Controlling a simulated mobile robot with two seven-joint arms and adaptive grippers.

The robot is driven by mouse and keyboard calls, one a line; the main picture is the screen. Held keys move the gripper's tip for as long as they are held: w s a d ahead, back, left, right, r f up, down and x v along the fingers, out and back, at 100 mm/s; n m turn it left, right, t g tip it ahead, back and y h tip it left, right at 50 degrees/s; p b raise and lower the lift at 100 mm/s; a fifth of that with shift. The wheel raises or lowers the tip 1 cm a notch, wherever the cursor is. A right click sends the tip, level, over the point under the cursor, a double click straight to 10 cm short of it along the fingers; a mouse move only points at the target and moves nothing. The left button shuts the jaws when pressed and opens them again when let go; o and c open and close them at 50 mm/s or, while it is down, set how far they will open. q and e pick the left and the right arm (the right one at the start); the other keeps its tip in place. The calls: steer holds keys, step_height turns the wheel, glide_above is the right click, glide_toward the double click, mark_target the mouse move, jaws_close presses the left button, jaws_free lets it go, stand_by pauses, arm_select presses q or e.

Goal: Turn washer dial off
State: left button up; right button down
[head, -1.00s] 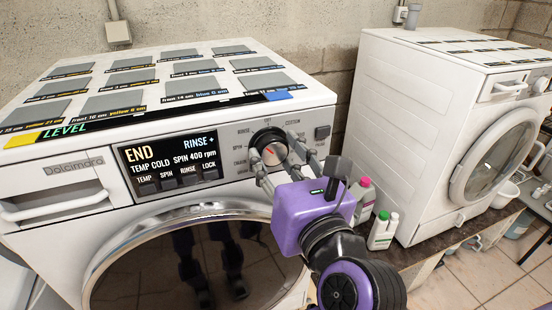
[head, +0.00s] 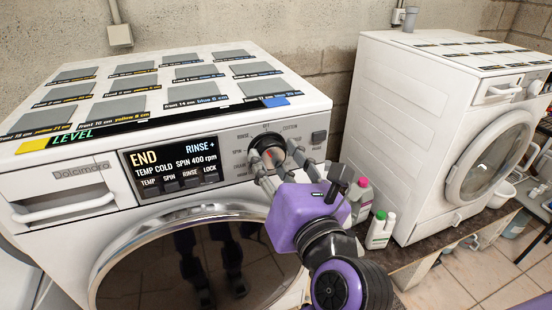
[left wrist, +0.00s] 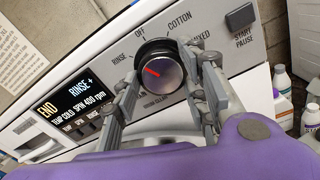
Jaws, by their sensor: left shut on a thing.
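The washer dial (head: 268,150) is a round silver knob with a black rim and a red pointer mark, on the washer's (head: 170,125) front panel. It also shows in the left wrist view (left wrist: 163,74), where the red mark points up and left, toward the RINSE label rather than straight at OFF. My purple left gripper (head: 279,160) is at the dial with its grey fingers on either side, shut on it. The fingers also show in the left wrist view (left wrist: 166,88). The display (head: 172,165) reads END and RINSE +. My right gripper is not in view.
A START PAUSE button (left wrist: 241,17) is right of the dial. Bottles (head: 380,230) stand on a low bench beside the washer. A second white machine (head: 400,130) stands to the right. The washer's round door (head: 190,265) is below the panel.

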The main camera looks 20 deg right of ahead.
arm_select(q)
steer(key=shift+a+r+m+p, duration=0.1)
steer(key=shift+r+m+p, duration=0.05)
steer(key=shift+m+p, duration=1.1)
steer(key=shift+m, duration=0.55)
steer(key=shift+m+p, duration=0.45)
steer(key=shift+m, duration=0.25)
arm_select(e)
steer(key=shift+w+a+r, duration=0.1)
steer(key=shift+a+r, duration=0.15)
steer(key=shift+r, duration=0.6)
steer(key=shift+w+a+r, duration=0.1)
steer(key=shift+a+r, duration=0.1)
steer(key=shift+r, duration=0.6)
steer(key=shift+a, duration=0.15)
arm_select(q)
steer(key=o, duration=1.1)
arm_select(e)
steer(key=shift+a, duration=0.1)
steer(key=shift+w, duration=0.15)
